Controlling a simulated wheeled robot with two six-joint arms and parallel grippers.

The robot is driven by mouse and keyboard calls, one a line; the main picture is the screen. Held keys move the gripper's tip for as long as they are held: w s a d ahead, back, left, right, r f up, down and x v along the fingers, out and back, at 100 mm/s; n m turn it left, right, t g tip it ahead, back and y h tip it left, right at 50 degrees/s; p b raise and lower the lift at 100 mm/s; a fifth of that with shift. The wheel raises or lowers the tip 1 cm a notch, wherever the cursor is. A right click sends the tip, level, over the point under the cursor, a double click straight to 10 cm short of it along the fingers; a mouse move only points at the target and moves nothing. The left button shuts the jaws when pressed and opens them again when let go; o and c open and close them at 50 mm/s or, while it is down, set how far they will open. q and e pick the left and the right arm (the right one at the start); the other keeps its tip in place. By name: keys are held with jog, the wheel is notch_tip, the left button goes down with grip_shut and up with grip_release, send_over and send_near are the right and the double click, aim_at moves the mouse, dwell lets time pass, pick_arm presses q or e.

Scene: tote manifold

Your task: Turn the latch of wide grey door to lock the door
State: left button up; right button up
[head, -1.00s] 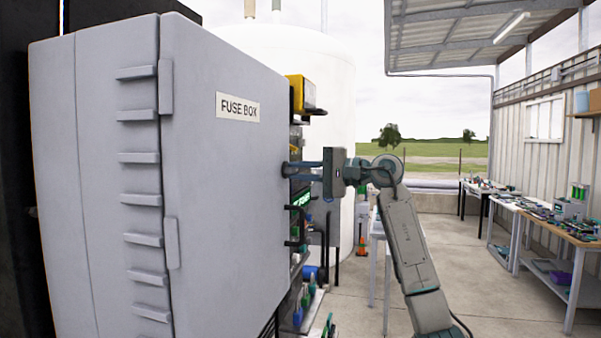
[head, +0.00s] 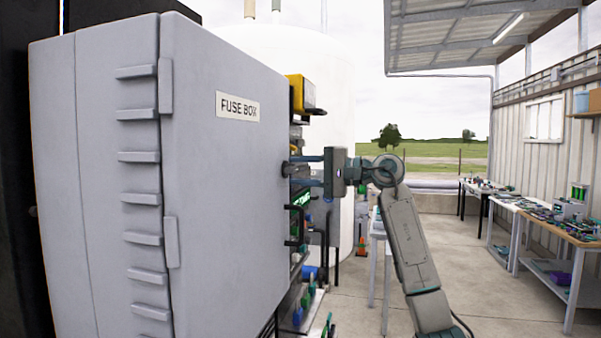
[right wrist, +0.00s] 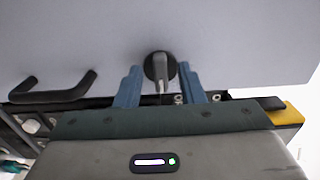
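The wide grey door (head: 225,190), labelled FUSE BOX, fills the left and middle of the head view, and its grey face also shows in the right wrist view (right wrist: 220,40). The latch (right wrist: 160,72) has a dark round base and a short grey lever that points down in the right wrist view. My right gripper (right wrist: 160,85) is open, with one blue finger on each side of the lever and gaps visible between. In the head view my right gripper (head: 306,170) is at the door's right edge. My left gripper is not in view.
A dark bar handle (right wrist: 55,88) sits on the door left of the latch in the right wrist view. A yellow device (head: 302,94) stands behind the door's upper edge. A white tank (head: 325,65) is behind. Workbenches (head: 562,230) stand right, with clear floor between.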

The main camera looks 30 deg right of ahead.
jog(key=b+v, duration=0.4)
jog(key=v, duration=0.6)
jog(key=shift+s+d+b, duration=0.2)
jog(key=shift+b, duration=0.1)
